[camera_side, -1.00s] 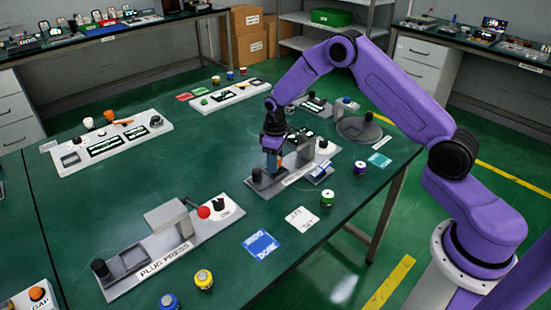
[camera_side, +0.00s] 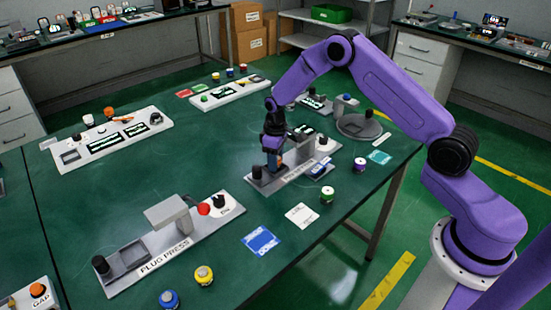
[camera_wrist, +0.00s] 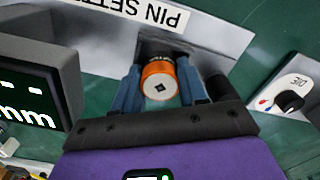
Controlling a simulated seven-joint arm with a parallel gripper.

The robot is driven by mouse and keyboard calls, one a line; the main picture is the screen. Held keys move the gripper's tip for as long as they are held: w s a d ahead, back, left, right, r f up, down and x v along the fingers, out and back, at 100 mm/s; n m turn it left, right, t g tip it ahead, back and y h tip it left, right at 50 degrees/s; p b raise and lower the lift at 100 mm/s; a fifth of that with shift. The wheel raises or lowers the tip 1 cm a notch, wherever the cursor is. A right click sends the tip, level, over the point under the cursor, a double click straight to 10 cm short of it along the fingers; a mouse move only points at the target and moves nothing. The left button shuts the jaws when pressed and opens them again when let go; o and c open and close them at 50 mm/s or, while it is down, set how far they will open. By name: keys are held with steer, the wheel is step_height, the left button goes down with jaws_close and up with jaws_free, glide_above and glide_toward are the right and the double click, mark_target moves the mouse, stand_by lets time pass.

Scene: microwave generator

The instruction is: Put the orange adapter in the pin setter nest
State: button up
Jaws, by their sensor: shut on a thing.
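The orange adapter (camera_wrist: 159,82), a short cylinder with an orange band and a pale end face, is between the two blue fingers in the wrist view. My gripper (camera_side: 274,163) is shut on it, low over the left part of the pin setter (camera_side: 295,174). In the wrist view, the pin setter's plate (camera_wrist: 218,40) with its label lies under the fingers. A dark recess, likely the nest (camera_wrist: 158,46), shows just beyond the adapter. The adapter and fingers hide most of it, so I cannot tell whether the adapter's lower end is inside.
A grey block with a display (camera_wrist: 35,88) stands close left of the fingers in the wrist view. A black knob (camera_wrist: 290,101) is at right. The plug press (camera_side: 165,245) stands front left. Green and purple spools (camera_side: 327,194) lie right.

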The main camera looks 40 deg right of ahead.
steer(key=shift+s+f, duration=0.15)
steer(key=shift+f, duration=0.4)
steer(key=o, duration=1.1)
steer(key=shift+o, duration=0.5)
steer(key=shift+r, duration=0.6)
steer(key=shift+o, duration=0.2)
step_height(320, 180, up, 17)
steer(key=shift+f, duration=0.15)
steer(key=s+a+r+n, duration=0.25)
steer(key=s+a, duration=0.35)
steer(key=s, duration=0.4)
steer(key=s+a+r+n, duration=0.1)
steer(key=s+a+r, duration=0.3)
steer(key=s, duration=0.6)
steer(key=s+d+f+n, duration=0.1)
steer(key=s+d+n, duration=0.1)
steer(key=s, duration=0.8)
steer(key=s+d+f+n, duration=0.1)
steer(key=s, duration=0.9)
steer(key=shift+s+d+n, duration=0.15)
steer(key=shift+d+n, duration=0.2)
